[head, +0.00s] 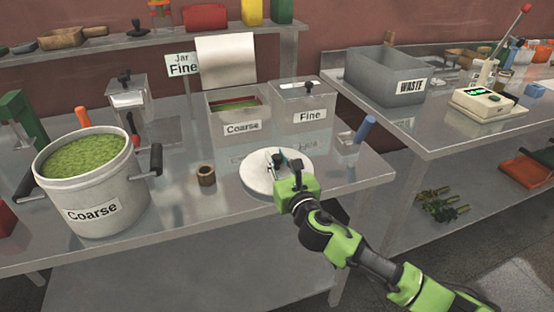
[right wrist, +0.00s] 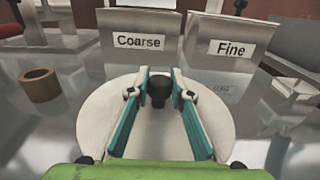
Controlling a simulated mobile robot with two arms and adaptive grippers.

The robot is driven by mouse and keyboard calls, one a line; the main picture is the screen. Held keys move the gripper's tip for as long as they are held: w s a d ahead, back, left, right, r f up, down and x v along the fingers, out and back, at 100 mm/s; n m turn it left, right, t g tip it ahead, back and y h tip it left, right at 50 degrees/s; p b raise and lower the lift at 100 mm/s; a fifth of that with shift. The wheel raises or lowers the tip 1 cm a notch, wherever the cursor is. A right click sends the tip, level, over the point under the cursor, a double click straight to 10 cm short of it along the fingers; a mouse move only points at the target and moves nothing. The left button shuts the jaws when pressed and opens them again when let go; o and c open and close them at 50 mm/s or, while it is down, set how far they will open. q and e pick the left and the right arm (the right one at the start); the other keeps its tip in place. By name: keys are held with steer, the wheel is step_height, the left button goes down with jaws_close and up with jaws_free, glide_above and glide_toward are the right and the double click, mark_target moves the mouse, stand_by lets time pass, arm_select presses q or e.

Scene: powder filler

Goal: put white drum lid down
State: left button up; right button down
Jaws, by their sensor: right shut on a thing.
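The white drum lid (head: 257,186) is a round white disc with a dark knob in the middle. In the head view it is level at the table's front right, on or just above the top; I cannot tell if it touches. My right gripper (head: 287,163) is over it, shut on its knob. In the right wrist view the gripper (right wrist: 160,92) has its teal fingers on both sides of the black knob, with the lid (right wrist: 105,118) below. The white drum (head: 98,194) labelled Coarse stands open at the left, full of green powder. My left gripper is not in view.
Behind the lid stand metal bins labelled Coarse (head: 240,128) and Fine (head: 310,116). A brown ring (head: 206,175) lies left of the lid. A blue-handled scoop (head: 363,131) lies to its right. A grey waste bin (head: 385,84) stands on the right table. Bare tabletop shows between drum and ring.

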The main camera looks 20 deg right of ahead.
steer(key=shift+f, duration=0.1)
steer(key=c, duration=1.8)
jaws_free()
steer(key=s, duration=1.2)
steer(key=shift+d+b, duration=0.2)
steer(key=shift+b, duration=0.15)
